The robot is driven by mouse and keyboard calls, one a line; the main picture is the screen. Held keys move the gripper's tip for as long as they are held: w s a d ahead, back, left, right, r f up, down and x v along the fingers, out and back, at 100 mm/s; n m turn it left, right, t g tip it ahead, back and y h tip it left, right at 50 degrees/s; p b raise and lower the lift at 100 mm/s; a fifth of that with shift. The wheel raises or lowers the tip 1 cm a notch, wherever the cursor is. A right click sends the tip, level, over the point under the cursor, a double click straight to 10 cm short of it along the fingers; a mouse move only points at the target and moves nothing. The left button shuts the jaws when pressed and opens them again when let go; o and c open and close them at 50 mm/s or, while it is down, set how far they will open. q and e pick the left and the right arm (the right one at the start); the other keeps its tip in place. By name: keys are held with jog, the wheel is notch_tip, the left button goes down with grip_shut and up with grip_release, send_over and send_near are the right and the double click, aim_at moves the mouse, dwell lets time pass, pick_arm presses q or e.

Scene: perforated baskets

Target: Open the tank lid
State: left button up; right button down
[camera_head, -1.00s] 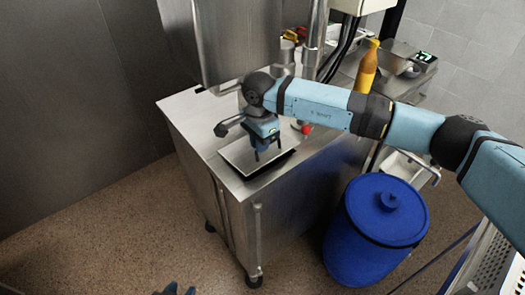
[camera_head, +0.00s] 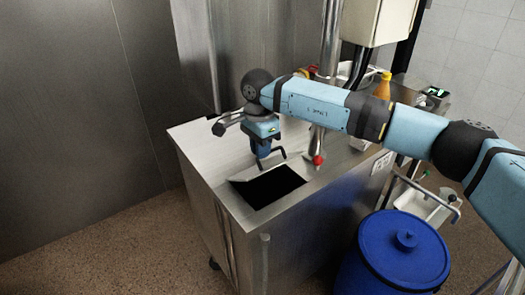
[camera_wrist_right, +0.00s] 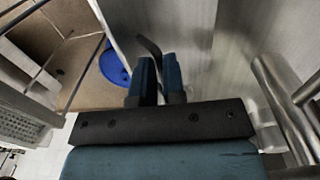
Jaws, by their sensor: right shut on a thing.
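The metal tank (camera_head: 205,160) stands in the middle of the head view with a dark rectangular opening (camera_head: 268,187) in its top. The lid (camera_head: 250,173) is raised and tilted up at the far side of the opening, seen as a thin strip. My right gripper (camera_head: 264,160) is above the far edge of the opening, shut on the lid's dark bent handle (camera_head: 279,154). In the right wrist view, the handle (camera_wrist_right: 150,47) shows between and beyond the two blue fingers (camera_wrist_right: 158,78). My left gripper is not in view.
A vertical pipe with a red knob (camera_head: 318,160) stands right of the opening. A blue barrel (camera_head: 400,255) stands on the floor at lower right. A yellow bottle (camera_head: 383,86) is at the back. The floor at left is clear.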

jog(key=shift+f, duration=0.3)
jog(key=c, duration=1.5)
grip_release()
jog(key=o, duration=0.3)
jog(key=shift+w+a+f, duration=0.2)
jog(key=shift+w, duration=0.05)
jog(key=shift+s+r, duration=0.1)
jog(key=shift+r, duration=0.05)
jog(key=shift+r, duration=0.15)
notch_tip(320, 180, up, 14)
jog(key=b, duration=0.1)
jog(key=shift+w+a+f, duration=0.15)
jog(key=shift+w+f, duration=0.05)
jog(key=shift+w, duration=0.1)
